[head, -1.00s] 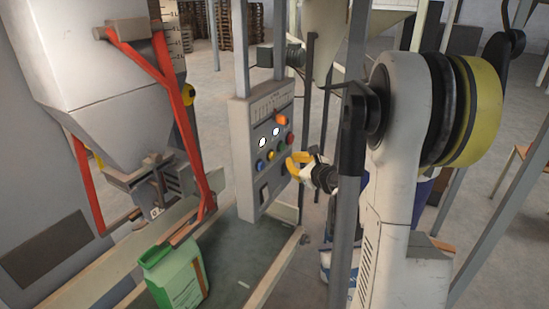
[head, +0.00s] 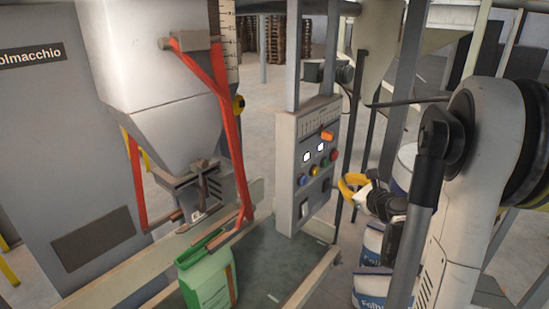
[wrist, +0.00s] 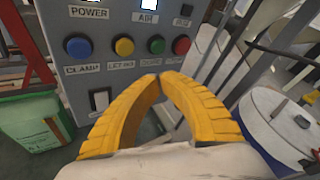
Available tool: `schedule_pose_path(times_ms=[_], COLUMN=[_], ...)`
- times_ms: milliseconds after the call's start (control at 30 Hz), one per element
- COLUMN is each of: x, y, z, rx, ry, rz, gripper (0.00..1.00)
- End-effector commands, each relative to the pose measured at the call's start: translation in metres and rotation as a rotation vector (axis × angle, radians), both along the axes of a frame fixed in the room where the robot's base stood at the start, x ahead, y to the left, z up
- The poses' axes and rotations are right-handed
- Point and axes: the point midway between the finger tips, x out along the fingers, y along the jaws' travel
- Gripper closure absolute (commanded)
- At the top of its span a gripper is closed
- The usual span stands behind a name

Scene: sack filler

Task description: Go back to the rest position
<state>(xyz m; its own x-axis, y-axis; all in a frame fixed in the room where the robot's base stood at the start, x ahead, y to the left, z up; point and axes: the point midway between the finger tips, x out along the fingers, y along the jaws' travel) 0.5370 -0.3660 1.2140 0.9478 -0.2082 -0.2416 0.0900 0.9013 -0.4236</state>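My gripper (head: 350,186) has yellow fingers and is just right of the grey control panel (head: 304,165), apart from it. In the wrist view my gripper (wrist: 160,77) has its fingertips together with nothing between them. Behind the tips, the panel (wrist: 75,90) shows blue, green, red and yellow buttons and a white rocker switch (wrist: 101,99). My arm stands at the right of the head view.
A green sack (head: 208,280) stands under the filler spout (head: 197,190) with its red arms. A grey post (head: 403,90) rises close to my arm.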

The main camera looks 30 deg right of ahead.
Motion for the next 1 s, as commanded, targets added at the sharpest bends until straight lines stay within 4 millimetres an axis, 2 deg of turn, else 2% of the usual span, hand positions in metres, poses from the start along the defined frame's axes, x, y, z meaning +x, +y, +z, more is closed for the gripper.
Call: schedule_pose_path(times_ms=[167,267,367,467,500,600,700,833,900,1000], x=[0.001,0.006,0.014,0.013,0.008,-0.015,-0.049,-0.101,-0.126,-0.153], y=[0.002,0.022,0.072,0.144,0.173,0.239,0.293,0.34,0.354,0.364], z=[0.0,-0.002,-0.006,-0.016,-0.021,-0.036,-0.054,-0.08,-0.092,-0.105], rx=[-0.005,-0.069,-0.238,-0.507,-0.629,-0.941,-1.259,-1.667,-1.858,-2.073], ry=[0.004,0.041,0.133,0.251,0.297,0.388,0.448,0.483,0.485,0.479], rz=[0.005,0.054,0.182,0.385,0.476,0.71,0.944,1.232,1.362,1.504], gripper=[1.0,1.0,1.0,1.0,1.0,1.0,1.0,1.0,1.0,1.0])
